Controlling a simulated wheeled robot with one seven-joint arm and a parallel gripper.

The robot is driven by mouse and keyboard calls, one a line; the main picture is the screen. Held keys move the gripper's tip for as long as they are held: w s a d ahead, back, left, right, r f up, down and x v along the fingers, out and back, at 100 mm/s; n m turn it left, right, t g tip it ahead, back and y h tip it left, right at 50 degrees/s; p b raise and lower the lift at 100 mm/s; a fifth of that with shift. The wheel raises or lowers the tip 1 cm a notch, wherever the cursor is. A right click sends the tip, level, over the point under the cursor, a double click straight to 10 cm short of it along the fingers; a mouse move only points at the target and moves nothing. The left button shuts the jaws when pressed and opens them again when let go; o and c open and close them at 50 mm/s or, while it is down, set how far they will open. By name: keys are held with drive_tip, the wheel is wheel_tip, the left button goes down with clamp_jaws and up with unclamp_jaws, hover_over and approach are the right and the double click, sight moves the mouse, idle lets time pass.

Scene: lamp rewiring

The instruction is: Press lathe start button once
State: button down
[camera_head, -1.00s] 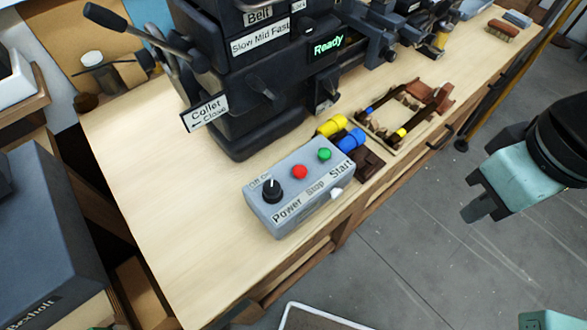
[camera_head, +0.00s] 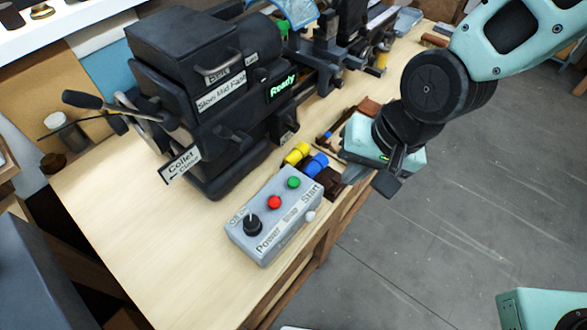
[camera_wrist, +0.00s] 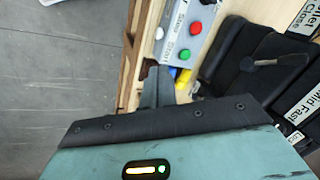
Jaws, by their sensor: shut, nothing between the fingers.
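The grey control box (camera_head: 262,243) lies on the workbench in front of the lathe (camera_head: 205,95). It has a black power knob (camera_head: 253,224), a red stop button (camera_head: 274,202) and a green start button (camera_head: 293,182). In the wrist view the green start button (camera_wrist: 184,55) and the red button (camera_wrist: 195,27) show beyond my fingers. My gripper (camera_head: 352,174) is shut and empty, to the right of the box at the bench's front edge and apart from the start button. My gripper also shows in the wrist view (camera_wrist: 158,72), with its fingers pointing toward the box.
Yellow (camera_head: 296,153) and blue (camera_head: 316,165) cylinders lie just behind the box, near my gripper. A wooden tray with small parts is partly hidden behind my gripper. The lathe display (camera_head: 283,85) reads "Ready". The bench left of the box is clear.

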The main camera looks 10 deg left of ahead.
sight(298, 183)
drive_tip(key=w+a+f+m+t+y+p, duration=0.2)
drive_tip(key=w+a+m+y+p, duration=0.3)
drive_tip(key=a+m, duration=0.5)
drive_tip(key=w+m, duration=0.2)
drive_tip(key=shift+f+m+p, duration=0.3)
drive_tip(key=shift+m+p, duration=0.05)
drive_tip(key=shift+m, duration=0.05)
drive_tip(key=shift+f, duration=0.15)
wheel_tip(298, 183, down, 9)
drive_tip(key=b, duration=0.6)
drive_tip(key=shift+r+b, duration=0.2)
drive_tip(key=shift+b, duration=0.2)
drive_tip(key=shift+f, duration=0.1)
idle(0.7)
drive_tip(key=shift+f+b, duration=0.3)
